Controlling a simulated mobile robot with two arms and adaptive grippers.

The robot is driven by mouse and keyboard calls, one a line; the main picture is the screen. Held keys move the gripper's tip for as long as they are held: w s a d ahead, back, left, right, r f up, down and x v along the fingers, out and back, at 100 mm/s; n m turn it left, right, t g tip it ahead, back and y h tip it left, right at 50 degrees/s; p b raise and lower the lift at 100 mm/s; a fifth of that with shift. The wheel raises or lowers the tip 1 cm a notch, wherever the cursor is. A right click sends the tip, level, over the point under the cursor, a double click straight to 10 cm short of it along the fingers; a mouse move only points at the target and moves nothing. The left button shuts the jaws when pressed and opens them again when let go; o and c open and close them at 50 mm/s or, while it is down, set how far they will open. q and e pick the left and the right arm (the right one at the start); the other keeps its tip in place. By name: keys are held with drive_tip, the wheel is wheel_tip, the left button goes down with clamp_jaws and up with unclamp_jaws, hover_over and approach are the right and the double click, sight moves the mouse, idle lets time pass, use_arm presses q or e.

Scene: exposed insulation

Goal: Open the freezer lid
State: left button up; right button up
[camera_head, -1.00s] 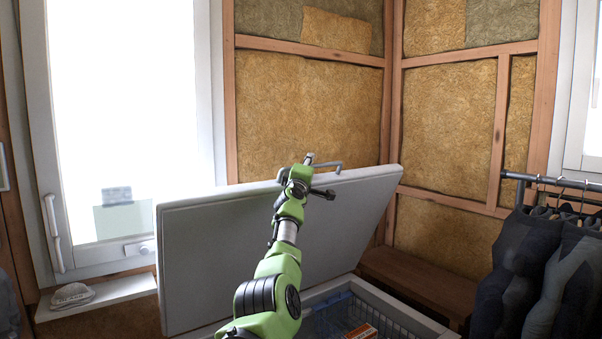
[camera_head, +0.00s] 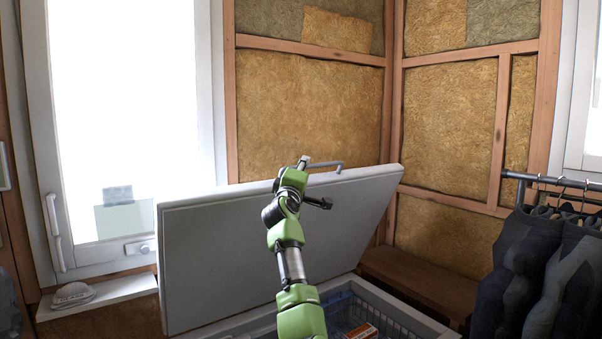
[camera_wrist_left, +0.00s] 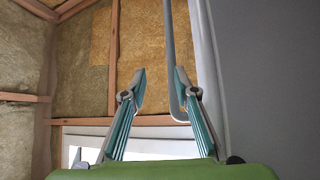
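The freezer lid (camera_head: 225,255) is a large grey-white panel standing raised and leaning back, well open. Its handle (camera_head: 328,165) is a thin grey bar at the top edge. My left gripper (camera_head: 303,161) is at that edge, beside the handle, partly hidden by its own wrist. In the left wrist view, my left gripper (camera_wrist_left: 160,75) has its fingers apart. The handle bar (camera_wrist_left: 171,60) shows between them, closer to the right finger; contact is unclear. The freezer body (camera_head: 410,312) shows below, with a wire basket (camera_head: 340,308) inside. My right gripper is not in view.
A window (camera_head: 125,120) is at the left, with a sill (camera_head: 110,292) holding a pale object. A wooden bench (camera_head: 420,280) stands behind the freezer at the right. Dark clothes hang on a rack (camera_head: 545,180) at the right. Insulated walls are behind the lid.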

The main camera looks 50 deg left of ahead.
use_arm(q)
drive_tip(key=shift+r+v, duration=0.2)
drive_tip(key=shift+v, duration=0.6)
drive_tip(key=shift+r+v, duration=0.15)
drive_tip(key=shift+v, duration=0.6)
drive_tip(key=shift+s, duration=0.1)
